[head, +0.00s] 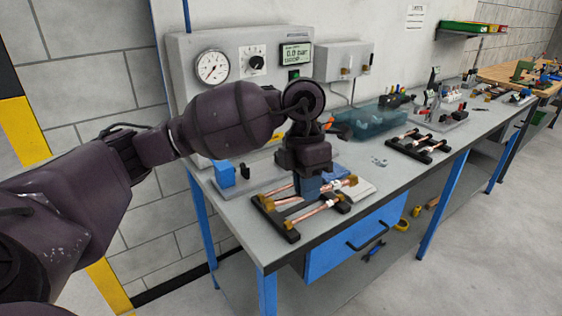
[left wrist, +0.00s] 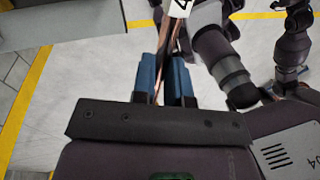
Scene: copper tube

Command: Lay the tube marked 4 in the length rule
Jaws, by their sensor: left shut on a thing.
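My left gripper (head: 308,190) points down over the near black rack and is shut on a copper tube (left wrist: 166,50). In the left wrist view the tube runs between the blue fingers of that gripper (left wrist: 165,82). A white tag (left wrist: 180,7) on it, cut off at the top edge, seems to read 4. In the head view a brass-ended tube (head: 350,181) with a white tag shows beside the fingers; its height above the rack is unclear. Another tagged copper tube (head: 312,212) lies across the near rack (head: 290,235). I cannot identify the length rule for certain. My right gripper is not in view.
A blue block (head: 225,175) stands at the bench's left end. A pale flat piece (head: 362,191) lies right of the near rack. A second black rack (head: 433,155) with copper tubes stands farther right, near a translucent blue tub (head: 370,123). A gauge panel (head: 235,85) rises behind.

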